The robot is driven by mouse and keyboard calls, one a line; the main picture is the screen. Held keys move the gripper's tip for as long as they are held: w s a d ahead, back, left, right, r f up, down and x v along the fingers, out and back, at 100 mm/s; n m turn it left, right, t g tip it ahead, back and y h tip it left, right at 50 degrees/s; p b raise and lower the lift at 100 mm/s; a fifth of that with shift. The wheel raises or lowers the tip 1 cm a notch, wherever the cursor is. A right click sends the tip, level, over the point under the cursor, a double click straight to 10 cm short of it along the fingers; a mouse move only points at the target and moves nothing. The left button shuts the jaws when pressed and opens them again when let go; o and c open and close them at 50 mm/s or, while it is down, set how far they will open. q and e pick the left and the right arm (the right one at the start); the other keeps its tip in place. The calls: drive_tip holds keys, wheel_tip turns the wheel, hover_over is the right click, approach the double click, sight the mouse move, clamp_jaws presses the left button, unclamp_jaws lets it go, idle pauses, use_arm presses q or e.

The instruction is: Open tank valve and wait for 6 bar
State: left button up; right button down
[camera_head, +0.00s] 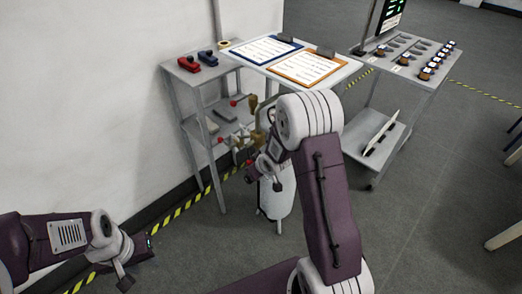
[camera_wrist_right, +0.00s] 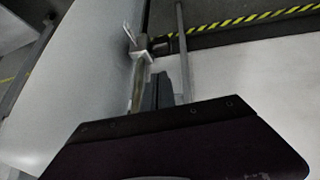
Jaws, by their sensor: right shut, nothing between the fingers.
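A pale tank (camera_head: 277,198) stands on the floor beside the metal stand. Brass valve fittings with red knobs (camera_head: 240,142) are at its top, partly hidden behind my right arm. My right gripper (camera_head: 264,172) is low in front of the tank, close below the fittings; whether it touches them I cannot tell. In the right wrist view, its dark fingers (camera_wrist_right: 160,93) are shut and empty, next to a thin brass-coloured part (camera_wrist_right: 139,88) and the curved pale tank wall (camera_wrist_right: 80,85). My left gripper (camera_head: 138,264) is open and empty at the lower left, far from the tank. No pressure reading is legible.
A cart (camera_head: 410,62) with small parts and a screen stands to the right. A white wall is on the left, with a striped floor line (camera_head: 180,210). Open floor lies at right.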

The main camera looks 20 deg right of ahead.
drive_tip(key=shift+w+a+f, duration=0.15)
drive_tip(key=shift+w, duration=0.25)
idle(0.3)
